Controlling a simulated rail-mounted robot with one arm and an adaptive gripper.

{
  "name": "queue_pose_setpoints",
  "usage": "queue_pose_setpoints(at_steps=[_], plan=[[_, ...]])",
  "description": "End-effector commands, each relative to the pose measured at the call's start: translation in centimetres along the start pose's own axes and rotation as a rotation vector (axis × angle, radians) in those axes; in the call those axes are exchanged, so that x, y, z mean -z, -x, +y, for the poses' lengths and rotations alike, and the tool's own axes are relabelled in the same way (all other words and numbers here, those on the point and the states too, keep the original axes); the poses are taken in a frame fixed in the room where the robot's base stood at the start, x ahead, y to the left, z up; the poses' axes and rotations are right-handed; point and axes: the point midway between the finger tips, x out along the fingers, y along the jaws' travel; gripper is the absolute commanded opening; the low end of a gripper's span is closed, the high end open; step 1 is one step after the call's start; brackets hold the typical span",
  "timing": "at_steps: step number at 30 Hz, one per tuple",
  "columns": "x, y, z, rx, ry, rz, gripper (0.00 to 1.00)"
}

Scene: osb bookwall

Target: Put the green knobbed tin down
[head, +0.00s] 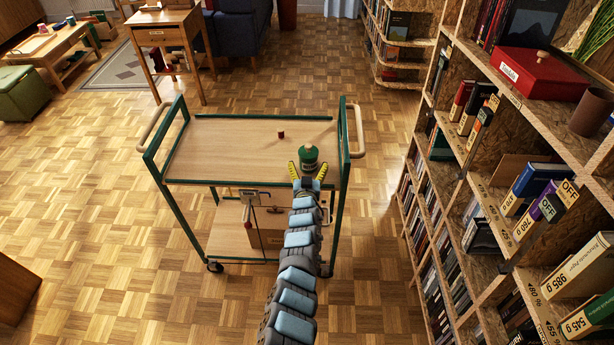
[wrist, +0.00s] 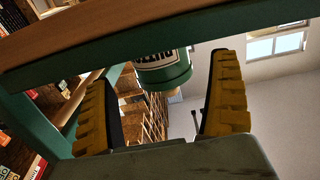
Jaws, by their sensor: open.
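The green tin (head: 308,157) is at the near right part of the trolley's wooden top (head: 230,150), with its knob upward in the head view. My gripper (head: 308,170) is open, its yellow-padded fingers to either side of the tin's near side. In the wrist view the green tin (wrist: 165,72) with a pale label lies between the fingers, with a gap on both sides. Its contact with the trolley top is hidden, so I cannot tell from the picture whether it rests fully there.
A small dark red piece (head: 281,134) stands on the trolley top, left of and behind the tin. The trolley's green frame (head: 344,150) rises at the right. A cardboard box (head: 268,238) is on the lower shelf. A bookshelf (head: 480,180) stands right. The trolley top's left is clear.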

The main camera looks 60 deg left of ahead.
Motion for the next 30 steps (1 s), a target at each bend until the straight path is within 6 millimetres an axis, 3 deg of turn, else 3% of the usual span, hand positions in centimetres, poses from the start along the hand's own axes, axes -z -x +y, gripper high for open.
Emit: queue_pose_setpoints(at_steps=[18, 30], plan=[[0.4, 5.9, 0.1, -0.003, -0.002, -0.002, 0.92], [0.1, 7.3, 0.0, -0.001, -0.001, 0.0, 0.92]])
